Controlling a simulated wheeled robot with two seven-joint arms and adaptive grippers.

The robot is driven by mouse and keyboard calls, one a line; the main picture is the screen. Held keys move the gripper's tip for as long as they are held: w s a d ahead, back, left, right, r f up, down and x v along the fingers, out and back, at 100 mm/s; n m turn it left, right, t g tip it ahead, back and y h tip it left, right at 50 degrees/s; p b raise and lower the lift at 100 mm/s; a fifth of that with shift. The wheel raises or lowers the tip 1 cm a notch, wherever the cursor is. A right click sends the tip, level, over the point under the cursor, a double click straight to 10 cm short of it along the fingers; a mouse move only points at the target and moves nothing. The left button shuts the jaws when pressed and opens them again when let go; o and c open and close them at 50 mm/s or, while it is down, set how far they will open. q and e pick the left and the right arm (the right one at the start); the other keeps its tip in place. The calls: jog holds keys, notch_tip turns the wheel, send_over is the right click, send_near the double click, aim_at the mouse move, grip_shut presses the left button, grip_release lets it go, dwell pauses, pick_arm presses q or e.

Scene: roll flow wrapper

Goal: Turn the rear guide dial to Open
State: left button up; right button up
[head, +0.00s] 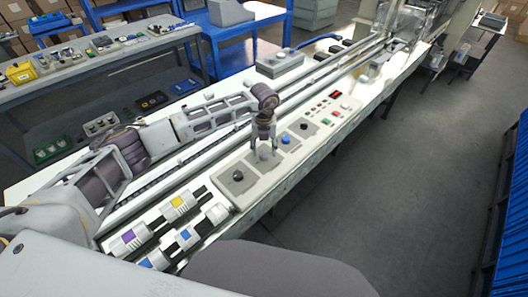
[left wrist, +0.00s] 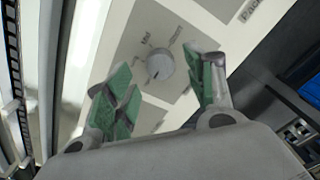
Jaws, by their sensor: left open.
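A control panel (head: 238,195) lies on the white bench. Under my left gripper is a light grey round dial (left wrist: 160,66) on a grey square plate, with small labels around it that are too blurred to read surely. I cannot tell from a name whether it is the rear guide dial. My left gripper (head: 264,150) points down over the panel and is open. In the left wrist view its green-padded fingers (left wrist: 160,92) stand on either side of the dial, apart from it. My right gripper is out of view.
Other knobs are close by: a black one (head: 238,175), a blue one (head: 286,139) and another dark one (head: 304,126). Several labelled cylinders (head: 182,203) lie at the panel's left end. Long rails (head: 330,72) run behind it. The floor on the right is clear.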

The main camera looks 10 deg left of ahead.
aim_at(264, 154)
pick_arm(q)
notch_tip(264, 154, up, 9)
dwell(0.5)
jog(key=shift+f, duration=0.15)
dwell(0.4)
